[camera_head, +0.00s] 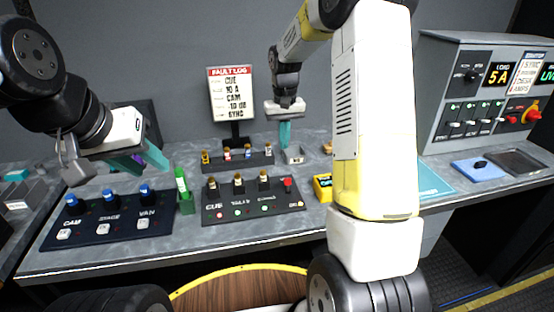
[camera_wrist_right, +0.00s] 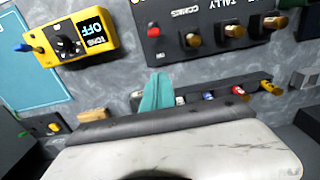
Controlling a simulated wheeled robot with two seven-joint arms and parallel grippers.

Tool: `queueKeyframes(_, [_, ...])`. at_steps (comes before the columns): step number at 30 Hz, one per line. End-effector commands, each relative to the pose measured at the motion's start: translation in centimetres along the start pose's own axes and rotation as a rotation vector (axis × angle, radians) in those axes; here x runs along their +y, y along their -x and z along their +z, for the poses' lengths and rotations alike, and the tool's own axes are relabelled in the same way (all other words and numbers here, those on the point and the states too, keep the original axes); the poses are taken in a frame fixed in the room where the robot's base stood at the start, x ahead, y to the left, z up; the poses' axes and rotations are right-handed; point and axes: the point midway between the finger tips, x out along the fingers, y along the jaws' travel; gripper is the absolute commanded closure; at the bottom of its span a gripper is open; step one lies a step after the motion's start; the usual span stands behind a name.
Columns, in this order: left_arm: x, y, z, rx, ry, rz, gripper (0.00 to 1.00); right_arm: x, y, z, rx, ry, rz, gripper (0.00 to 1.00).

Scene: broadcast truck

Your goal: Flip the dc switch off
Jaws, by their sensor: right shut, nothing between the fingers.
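I cannot read any label marking the dc switch. A row of small toggle switches (camera_head: 470,122) with green lights sits on the grey power console (camera_head: 440,75) at the right in the head view. The black cue panel (camera_head: 250,207) has a red-tipped lever (camera_head: 287,185) at its right end. My right gripper (camera_head: 285,140) is shut and empty, pointing down above the rear of the desk, near the back strip of coloured plugs; its teal fingers also show in the right wrist view (camera_wrist_right: 157,92). My left gripper (camera_head: 142,160) is open and empty above the blue-knob panel.
A yellow tone box (camera_wrist_right: 85,38) reads OFF; it is partly hidden behind my right arm in the head view (camera_head: 322,188). A fault log sign (camera_head: 231,95) stands behind. The console has a red knob (camera_head: 531,115).

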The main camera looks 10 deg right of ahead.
Motion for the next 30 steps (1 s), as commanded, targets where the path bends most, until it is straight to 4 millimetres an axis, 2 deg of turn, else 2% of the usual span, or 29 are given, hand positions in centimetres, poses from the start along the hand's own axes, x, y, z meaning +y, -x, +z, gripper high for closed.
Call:
queueKeyframes(5, [0.0, 0.0, 0.0, 0.0, 0.0, 0.0, 0.64, 0.0, -0.4, 0.0, -0.001, 0.0, 0.0, 1.0])
queueKeyframes(8, [0.0, 0.0, 0.0, 0.0, 0.0, 0.0, 0.64, 0.0, -1.5, 0.1, -0.004, 0.0, 0.0, 1.0])
queueKeyframes(21, [0.0, 0.0, 0.0, 0.0, 0.0, 0.0, 0.64, 0.0, -10.5, 0.1, -0.004, 0.0, -0.001, 1.0])
queueKeyframes(24, [0.0, 0.0, 0.0, -0.001, 0.0, 0.0, 0.64, 0.0, -9.3, 1.8, 0.001, 0.0, 0.0, 1.0])
queueKeyframes(30, [0.0, 0.0, 0.0, 0.0, 0.0, 0.0, 0.64, 0.0, -8.8, 3.5, 0.0, 0.0, 0.0, 1.0])
